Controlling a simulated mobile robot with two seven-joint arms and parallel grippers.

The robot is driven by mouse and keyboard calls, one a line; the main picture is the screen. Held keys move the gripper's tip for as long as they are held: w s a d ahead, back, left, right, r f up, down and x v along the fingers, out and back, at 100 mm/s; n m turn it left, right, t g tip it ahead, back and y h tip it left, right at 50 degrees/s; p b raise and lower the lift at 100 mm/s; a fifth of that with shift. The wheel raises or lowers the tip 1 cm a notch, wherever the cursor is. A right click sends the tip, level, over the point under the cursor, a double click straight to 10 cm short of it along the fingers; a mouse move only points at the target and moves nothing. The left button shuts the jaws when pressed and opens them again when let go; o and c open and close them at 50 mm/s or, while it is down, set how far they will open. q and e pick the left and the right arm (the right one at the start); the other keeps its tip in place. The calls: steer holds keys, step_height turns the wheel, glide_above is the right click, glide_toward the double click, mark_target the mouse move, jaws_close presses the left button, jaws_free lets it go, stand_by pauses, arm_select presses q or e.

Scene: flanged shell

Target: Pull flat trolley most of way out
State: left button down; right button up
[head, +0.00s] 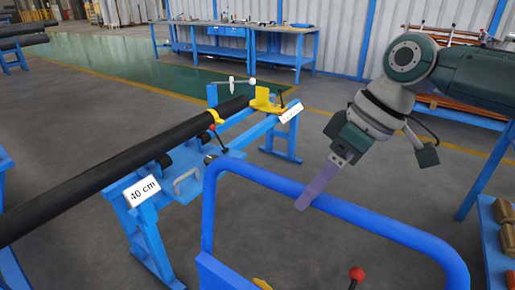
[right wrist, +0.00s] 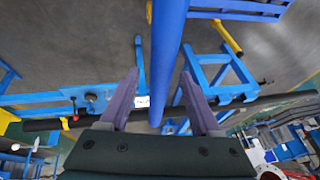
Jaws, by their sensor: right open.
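The flat trolley shows by its blue tubular push handle (head: 375,222) in the front of the head view; its deck is not clearly visible. My right gripper (head: 305,203) is at the top bar of this handle, fingers pointing down. In the right wrist view the blue bar (right wrist: 167,50) runs between the two spread purple fingers of the right gripper (right wrist: 159,82). The gripper is open, with the fingers apart on either side of the bar; I cannot tell whether either touches it. My left gripper is not in view.
A long black pipe (head: 110,165) lies on a blue stand (head: 150,235) with a "40 cm" label, left of the handle. A red-knobbed lever (head: 357,275) is at the bottom. A blue workbench (head: 245,40) stands at the back. Grey floor (head: 340,100) is open behind the handle.

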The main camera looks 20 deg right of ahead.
steer(key=v, duration=1)
steer(key=shift+p, duration=0.45)
